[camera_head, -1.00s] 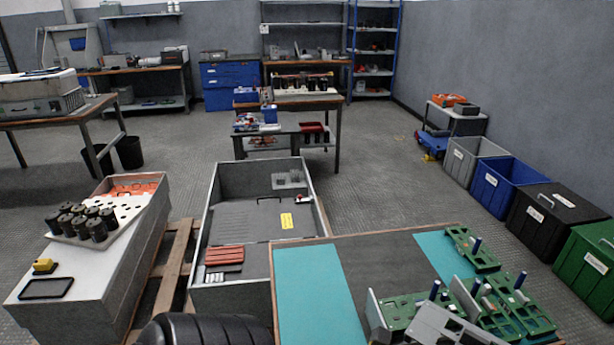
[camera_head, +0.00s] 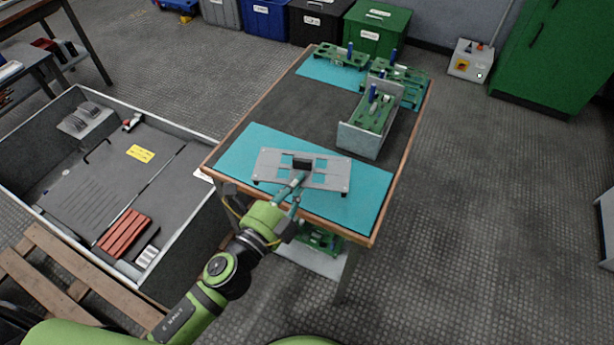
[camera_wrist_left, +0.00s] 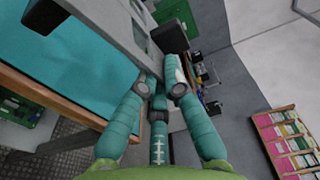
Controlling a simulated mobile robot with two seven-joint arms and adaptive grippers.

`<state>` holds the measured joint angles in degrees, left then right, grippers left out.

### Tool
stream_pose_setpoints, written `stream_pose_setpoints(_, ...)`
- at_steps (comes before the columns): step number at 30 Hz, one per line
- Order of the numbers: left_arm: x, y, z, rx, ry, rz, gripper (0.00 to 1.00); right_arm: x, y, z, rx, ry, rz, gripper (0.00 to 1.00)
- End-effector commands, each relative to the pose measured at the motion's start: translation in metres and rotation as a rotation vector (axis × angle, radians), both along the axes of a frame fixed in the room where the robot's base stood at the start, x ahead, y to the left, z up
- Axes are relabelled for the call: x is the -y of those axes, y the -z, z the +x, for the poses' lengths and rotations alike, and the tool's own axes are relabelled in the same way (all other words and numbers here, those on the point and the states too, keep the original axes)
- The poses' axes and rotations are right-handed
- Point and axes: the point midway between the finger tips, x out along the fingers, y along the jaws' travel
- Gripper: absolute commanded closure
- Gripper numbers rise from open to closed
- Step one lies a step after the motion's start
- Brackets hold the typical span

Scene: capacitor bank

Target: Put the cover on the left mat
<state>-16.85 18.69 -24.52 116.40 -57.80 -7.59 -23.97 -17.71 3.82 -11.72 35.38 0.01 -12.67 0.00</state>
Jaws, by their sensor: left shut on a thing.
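The cover (camera_head: 327,173) is a flat grey plate with cutouts and a black handle. It lies level over the near teal mat, the left mat (camera_head: 370,203), with its small feet at or just above the mat; I cannot tell whether they touch. My right gripper is not in view.
An open grey housing (camera_head: 370,125) with a green board inside stands beside the mat on the table. More green boards (camera_head: 336,57) lie at the far end, on and beside another teal mat (camera_head: 310,70). A large grey bin (camera_head: 60,190) stands left of the table.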

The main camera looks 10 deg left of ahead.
Motion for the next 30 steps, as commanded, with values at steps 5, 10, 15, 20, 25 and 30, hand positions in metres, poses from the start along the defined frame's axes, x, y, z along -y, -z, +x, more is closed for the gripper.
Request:
stream_pose_setpoints(5,0.046,0.030,0.020,0.005,0.208,-0.005,1.00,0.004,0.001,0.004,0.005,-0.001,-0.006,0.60)
stream_pose_setpoints(10,0.063,0.042,0.025,0.005,0.297,-0.010,1.00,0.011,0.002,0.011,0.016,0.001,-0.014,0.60)
stream_pose_setpoints(15,0.065,0.049,0.024,0.003,0.307,-0.011,1.00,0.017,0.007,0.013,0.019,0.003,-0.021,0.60)
stream_pose_setpoints(20,0.064,0.060,0.024,0.003,0.306,-0.011,1.00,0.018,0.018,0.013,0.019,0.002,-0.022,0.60)
stream_pose_setpoints(25,0.064,0.077,0.024,0.003,0.305,-0.011,1.00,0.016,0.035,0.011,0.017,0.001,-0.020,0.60)
stream_pose_setpoints(30,0.064,0.094,0.024,0.003,0.305,-0.011,1.00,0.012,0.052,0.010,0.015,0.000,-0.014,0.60)
